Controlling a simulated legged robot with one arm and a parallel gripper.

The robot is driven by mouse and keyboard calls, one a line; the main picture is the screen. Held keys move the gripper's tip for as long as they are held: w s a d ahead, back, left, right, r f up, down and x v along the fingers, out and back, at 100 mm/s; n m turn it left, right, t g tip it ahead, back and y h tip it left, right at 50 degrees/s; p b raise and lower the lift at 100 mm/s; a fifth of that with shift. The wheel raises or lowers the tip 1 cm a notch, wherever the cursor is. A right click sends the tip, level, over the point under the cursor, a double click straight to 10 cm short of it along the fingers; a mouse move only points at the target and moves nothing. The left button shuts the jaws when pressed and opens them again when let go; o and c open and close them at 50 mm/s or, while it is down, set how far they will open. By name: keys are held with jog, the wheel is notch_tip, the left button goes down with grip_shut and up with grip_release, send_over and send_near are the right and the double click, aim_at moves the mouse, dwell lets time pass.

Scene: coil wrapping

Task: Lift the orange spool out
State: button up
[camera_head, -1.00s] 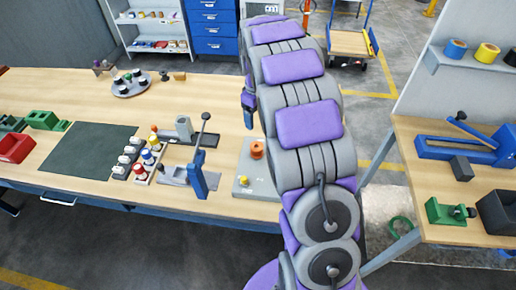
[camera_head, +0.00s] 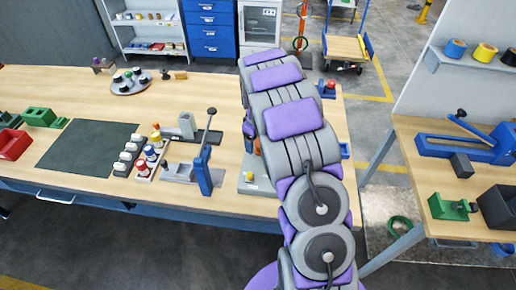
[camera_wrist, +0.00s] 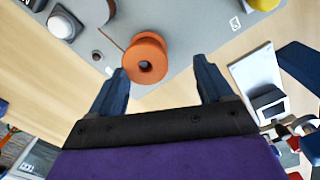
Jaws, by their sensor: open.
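The orange spool (camera_wrist: 141,49) stands on a grey plate (camera_wrist: 190,25) in the wrist view, with a dark hole in its near end. My gripper (camera_wrist: 160,74) is open and empty. Its two blue fingers point towards the plate; the spool lies just ahead of the tips, nearer the left finger. I see no contact. In the head view my arm hides most of the spool and plate (camera_head: 250,188). My gripper (camera_head: 250,128) shows beside the arm at the table's right part.
A grey fixture with a blue upright lever (camera_head: 203,170) stands left of the plate. A row of small white, red, blue and yellow items (camera_head: 150,153) and a dark mat (camera_head: 88,147) lie farther left. A yellow knob (camera_wrist: 263,4) is on the plate.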

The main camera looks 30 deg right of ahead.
jog(key=f, duration=0.3)
jog(key=shift+d, duration=0.4)
jog(key=shift+d+f, duration=0.2)
jog(key=shift+d, duration=0.35)
jog(key=shift+d+f, duration=0.2)
jog(key=shift+d, duration=0.65)
jog(key=a, duration=0.2)
jog(key=shift+a+r, duration=0.25)
jog(key=shift+a, duration=0.05)
jog(key=c, duration=0.5)
jog(key=shift+c, duration=0.7)
jog(key=shift+d, duration=0.65)
jog(key=c, duration=0.4)
jog(key=shift+a, duration=0.25)
notch_tip(320, 180, up, 10)
jog(key=shift+d+f+p, duration=0.1)
jog(key=shift+d+p, duration=0.05)
jog(key=shift+p, duration=0.45)
